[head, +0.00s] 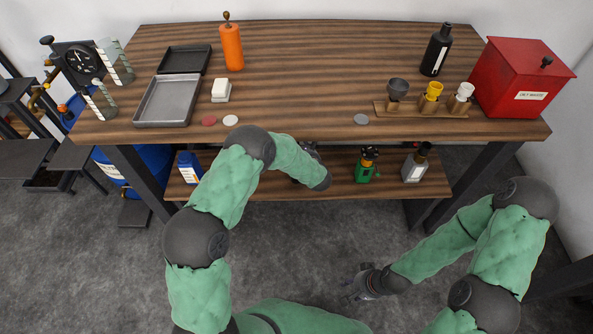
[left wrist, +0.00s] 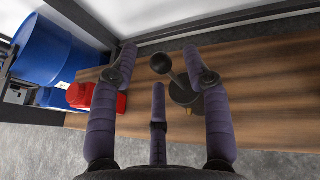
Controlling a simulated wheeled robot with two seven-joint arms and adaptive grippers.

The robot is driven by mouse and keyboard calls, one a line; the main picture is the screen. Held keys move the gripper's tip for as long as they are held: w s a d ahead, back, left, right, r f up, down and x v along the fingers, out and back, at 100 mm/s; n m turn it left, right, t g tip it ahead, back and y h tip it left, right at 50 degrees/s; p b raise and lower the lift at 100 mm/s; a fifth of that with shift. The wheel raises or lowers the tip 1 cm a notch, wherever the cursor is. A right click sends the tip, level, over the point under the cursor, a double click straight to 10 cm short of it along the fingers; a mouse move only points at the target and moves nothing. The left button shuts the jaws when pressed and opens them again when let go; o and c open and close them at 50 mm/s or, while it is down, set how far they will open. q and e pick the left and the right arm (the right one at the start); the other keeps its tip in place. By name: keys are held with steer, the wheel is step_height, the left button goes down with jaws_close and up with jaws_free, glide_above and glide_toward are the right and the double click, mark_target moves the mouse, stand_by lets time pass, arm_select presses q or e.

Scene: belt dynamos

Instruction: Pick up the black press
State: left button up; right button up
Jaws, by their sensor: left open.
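The black press shows in the left wrist view (left wrist: 184,92); it has a dark round base and a lever with a ball knob. It stands on a wooden board, which looks like the lower shelf. My left gripper (left wrist: 160,56) is open, with the purple fingers spread on both sides of the knob; the base lies by the right finger. I cannot tell whether they touch. In the head view my left forearm hides the press and most of that gripper. My right gripper (head: 356,286) hangs low over the floor, small and dark, apart from the shelf.
The lower shelf (head: 340,188) also holds a blue bottle (head: 189,167), a green item (head: 366,166) and a grey bottle (head: 415,163). A red object (left wrist: 98,96) lies left of the press. The tabletop (head: 300,85) overhangs the shelf and carries trays, bottles and a red bin (head: 522,78).

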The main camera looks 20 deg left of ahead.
arm_select(q)
steer(key=b+x, duration=0.1)
steer(key=x, duration=0.2)
steer(key=shift+f, duration=0.15)
steer(key=shift+s, duration=0.1)
jaws_close()
steer(key=shift+r, duration=0.2)
steer(key=shift+r, duration=0.25)
